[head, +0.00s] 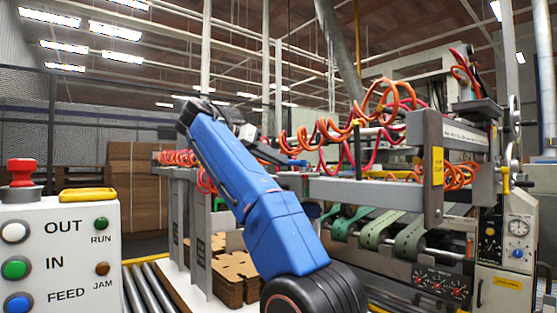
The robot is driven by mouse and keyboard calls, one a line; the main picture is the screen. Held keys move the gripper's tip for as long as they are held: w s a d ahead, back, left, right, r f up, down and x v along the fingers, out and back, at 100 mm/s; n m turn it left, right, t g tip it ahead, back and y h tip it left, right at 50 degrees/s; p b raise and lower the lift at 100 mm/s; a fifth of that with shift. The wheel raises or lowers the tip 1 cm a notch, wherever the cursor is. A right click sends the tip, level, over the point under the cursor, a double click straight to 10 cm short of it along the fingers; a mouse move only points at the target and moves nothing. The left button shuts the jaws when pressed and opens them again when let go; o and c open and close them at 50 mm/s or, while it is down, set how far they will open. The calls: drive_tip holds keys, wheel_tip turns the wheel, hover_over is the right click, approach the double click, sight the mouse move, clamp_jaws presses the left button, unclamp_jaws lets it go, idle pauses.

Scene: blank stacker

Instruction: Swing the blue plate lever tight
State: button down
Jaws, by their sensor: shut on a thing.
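My blue arm rises across the middle of the head view and bends over at the top. My gripper (279,158) is at the far end, small and partly hidden behind the arm, over the left part of the machine's grey crossbar. It is shut on a small blue piece (297,162), which looks like the blue plate lever. Most of the lever and its pivot are hidden or too small to make out, so I cannot tell its angle.
Coiled orange and red hoses (385,100) hang above the grey crossbar (365,190). Green belts (410,240) run below it. Brown cut blanks (235,272) are stacked under the frame. A white control box (60,250) with a red stop button (21,172) stands front left.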

drive_tip(key=shift+w, duration=0.1)
idle(0.3)
drive_tip(key=c, duration=1.7)
unclamp_jaws()
drive_tip(key=shift+f, duration=0.1)
